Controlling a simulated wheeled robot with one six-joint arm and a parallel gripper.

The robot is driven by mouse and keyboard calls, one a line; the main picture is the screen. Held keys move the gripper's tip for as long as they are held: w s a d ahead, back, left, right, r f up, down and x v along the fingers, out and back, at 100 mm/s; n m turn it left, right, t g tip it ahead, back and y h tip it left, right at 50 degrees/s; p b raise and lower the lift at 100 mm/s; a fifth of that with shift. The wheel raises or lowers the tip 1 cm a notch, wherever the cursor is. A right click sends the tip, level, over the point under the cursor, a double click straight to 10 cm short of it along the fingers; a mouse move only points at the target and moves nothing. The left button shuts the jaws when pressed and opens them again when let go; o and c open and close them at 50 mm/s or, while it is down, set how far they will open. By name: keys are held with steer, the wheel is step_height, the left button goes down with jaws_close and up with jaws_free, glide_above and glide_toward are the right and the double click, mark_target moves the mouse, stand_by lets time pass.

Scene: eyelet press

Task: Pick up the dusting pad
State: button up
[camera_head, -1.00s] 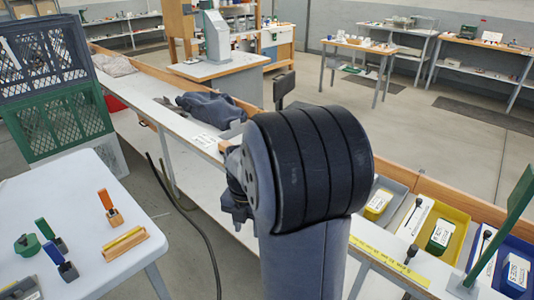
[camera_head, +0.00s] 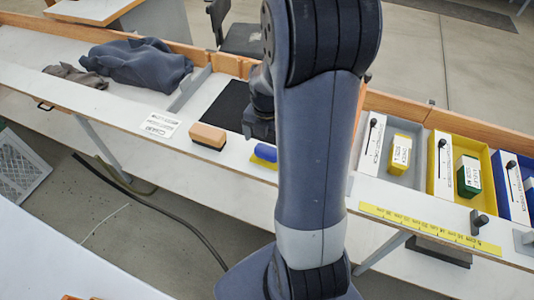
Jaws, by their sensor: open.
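A tan block with a dark underside (camera_head: 208,136) lies on the front ledge of the white bench, left of my arm. A blue piece with a yellow lower edge (camera_head: 264,153) lies further right on the ledge, partly behind my arm. I cannot tell for certain which of the two is the dusting pad. My gripper (camera_head: 259,128) shows as a dark shape at the left side of my arm, over the bench near the blue piece. It is open and holds nothing that I can see. My arm hides much of it.
A black mat (camera_head: 222,106) lies behind the tan block. Dark cloth (camera_head: 137,62) is heaped at the left. A grey tray (camera_head: 409,176) and a yellow tray (camera_head: 474,205) with small boxes stand at the right. A yellow strip (camera_head: 428,228) runs along the bench front.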

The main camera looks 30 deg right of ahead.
mark_target(267, 148)
steer(key=shift+f, duration=2.2)
steer(key=shift+c, duration=0.4)
steer(key=c, duration=1)
steer(key=shift+r, duration=5.05)
steer(key=o, duration=0.4)
steer(key=shift+c, duration=1.5)
